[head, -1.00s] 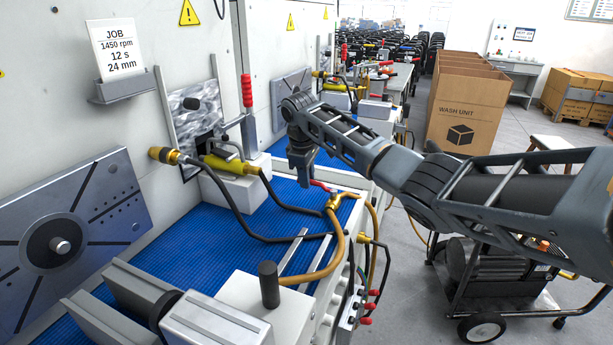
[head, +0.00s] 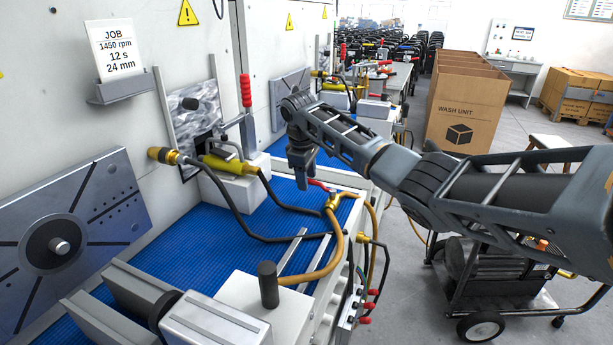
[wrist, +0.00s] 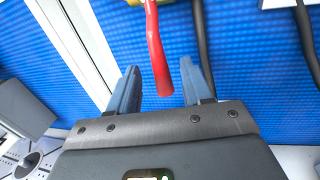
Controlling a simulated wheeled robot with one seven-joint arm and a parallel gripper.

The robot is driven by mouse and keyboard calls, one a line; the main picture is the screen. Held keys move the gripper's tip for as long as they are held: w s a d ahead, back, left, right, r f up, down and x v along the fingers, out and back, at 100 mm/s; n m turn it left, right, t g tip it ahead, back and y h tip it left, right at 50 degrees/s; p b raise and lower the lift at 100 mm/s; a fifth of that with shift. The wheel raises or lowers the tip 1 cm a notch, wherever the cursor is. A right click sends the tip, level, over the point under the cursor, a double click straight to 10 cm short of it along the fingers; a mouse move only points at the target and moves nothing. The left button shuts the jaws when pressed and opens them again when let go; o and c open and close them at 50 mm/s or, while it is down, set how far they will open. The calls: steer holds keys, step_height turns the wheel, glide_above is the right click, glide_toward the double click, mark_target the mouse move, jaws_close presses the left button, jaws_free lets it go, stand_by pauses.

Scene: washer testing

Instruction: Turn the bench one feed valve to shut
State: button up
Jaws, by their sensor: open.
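The bench one feed valve is a brass fitting (head: 333,201) at the right edge of the blue-matted bench, with a red lever handle (head: 318,186). A tan hose and dark hoses meet at it. My gripper (head: 302,180) points down just above and beside the lever. In the wrist view the red lever (wrist: 158,50) reaches down between my two blue fingertips (wrist: 160,78), with a gap on both sides. The fingers are open and not visibly touching it. Only a little of the yellow valve body (wrist: 135,2) shows at the top edge.
Dark hoses (head: 275,238) cross the blue mat (head: 215,240).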

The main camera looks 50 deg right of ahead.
step_height(320, 180, up, 8)
steer(key=a, duration=0.1)
steer(key=shift+s+a+f+b, duration=0.2)
steer(key=shift+a+b, duration=0.05)
steer(key=shift+b, duration=0.1)
stand_by(0.6)
